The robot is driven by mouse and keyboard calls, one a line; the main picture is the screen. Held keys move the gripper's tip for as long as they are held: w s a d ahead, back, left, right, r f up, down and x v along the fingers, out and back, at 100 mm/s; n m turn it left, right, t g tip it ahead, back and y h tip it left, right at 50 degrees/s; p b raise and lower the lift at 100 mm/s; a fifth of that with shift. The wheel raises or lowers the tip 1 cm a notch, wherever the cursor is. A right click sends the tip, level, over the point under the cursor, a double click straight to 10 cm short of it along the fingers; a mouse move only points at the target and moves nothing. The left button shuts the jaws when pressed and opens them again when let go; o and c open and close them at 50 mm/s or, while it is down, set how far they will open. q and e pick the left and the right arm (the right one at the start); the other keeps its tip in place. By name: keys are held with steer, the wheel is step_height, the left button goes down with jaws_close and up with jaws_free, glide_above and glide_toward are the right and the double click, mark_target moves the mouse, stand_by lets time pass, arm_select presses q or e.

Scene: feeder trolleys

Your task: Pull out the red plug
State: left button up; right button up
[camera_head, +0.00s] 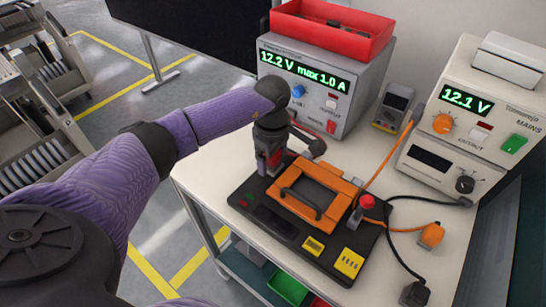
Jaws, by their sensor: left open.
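A small red piece (331,127), which looks like a plug, sits low on the front of the grey power supply (340,60) reading 12.2 V max 1.0 A. A second red piece, a round knob or cap (367,202), stands at the right side of the black board (258,215). My left gripper (270,170) points down over the back left of the board, left of the orange frame (318,195) with its black handle. It is open; its fingertips are small and partly hidden. It appears apart from both red pieces. My right gripper is not in view.
A second supply (450,125) reading 12.1 V stands at the right. A handheld meter (393,108) stands between the supplies. Orange and black cables cross the right of the white table (445,240). A red bin (330,30) sits on the grey supply.

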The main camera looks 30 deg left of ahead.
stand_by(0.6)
arm_select(q)
jaws_close()
stand_by(0.3)
steer(key=shift+r, duration=0.1)
steer(key=shift+r+p, duration=2.05)
steer(key=shift+r, duration=0.9)
